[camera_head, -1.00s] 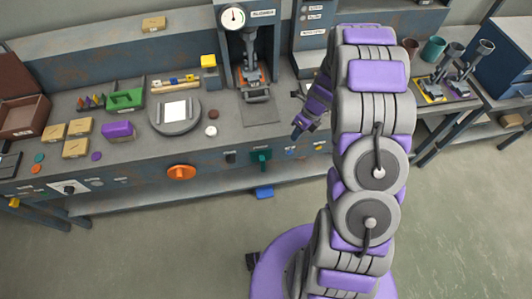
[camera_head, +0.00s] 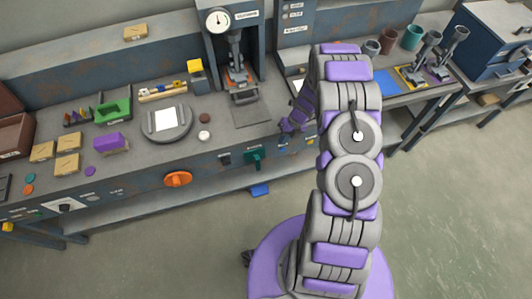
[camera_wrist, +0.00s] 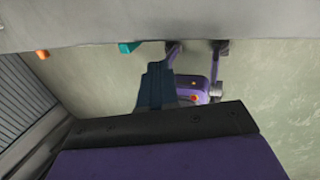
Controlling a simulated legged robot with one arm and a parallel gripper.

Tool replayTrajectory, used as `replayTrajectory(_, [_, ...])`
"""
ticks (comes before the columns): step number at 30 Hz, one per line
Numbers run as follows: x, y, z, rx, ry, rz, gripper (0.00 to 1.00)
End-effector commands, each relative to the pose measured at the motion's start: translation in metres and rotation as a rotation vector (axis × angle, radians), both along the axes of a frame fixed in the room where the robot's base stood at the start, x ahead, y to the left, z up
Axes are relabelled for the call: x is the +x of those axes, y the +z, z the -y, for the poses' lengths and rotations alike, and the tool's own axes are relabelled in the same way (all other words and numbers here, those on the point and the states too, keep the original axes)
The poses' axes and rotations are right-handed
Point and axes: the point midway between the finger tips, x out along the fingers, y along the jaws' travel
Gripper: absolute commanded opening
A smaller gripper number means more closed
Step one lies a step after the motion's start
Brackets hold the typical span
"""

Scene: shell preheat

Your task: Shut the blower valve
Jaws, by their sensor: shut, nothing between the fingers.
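Two valve-like handles show on the bench front: an orange round knob (camera_head: 178,179) and a teal handle (camera_head: 256,158). Their labels are too small to read, so I cannot tell which is the blower valve. In the wrist view the orange knob (camera_wrist: 42,54) and teal handle (camera_wrist: 128,47) show at the top left. My gripper (camera_head: 287,126) is beside the bench's front edge, right of the teal handle and apart from it. In the wrist view my gripper (camera_wrist: 158,68) is shut and empty, its dark fingers over the floor.
A press with a round gauge (camera_head: 218,20) stands at the bench back. A round grey plate (camera_head: 167,138), a green tray (camera_head: 113,109) and a purple block (camera_head: 109,143) lie on the bench. A blue object (camera_head: 260,190) is low beneath the bench front. The floor in front is clear.

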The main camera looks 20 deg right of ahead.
Motion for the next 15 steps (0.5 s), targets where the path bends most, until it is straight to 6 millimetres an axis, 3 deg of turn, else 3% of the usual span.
replayTrajectory(5, [0.0,-0.012,-0.005,0.0,0.001,-0.002,0.0])
replayTrajectory(15, [-0.002,-0.071,-0.028,0.002,0.002,-0.005,0.0])
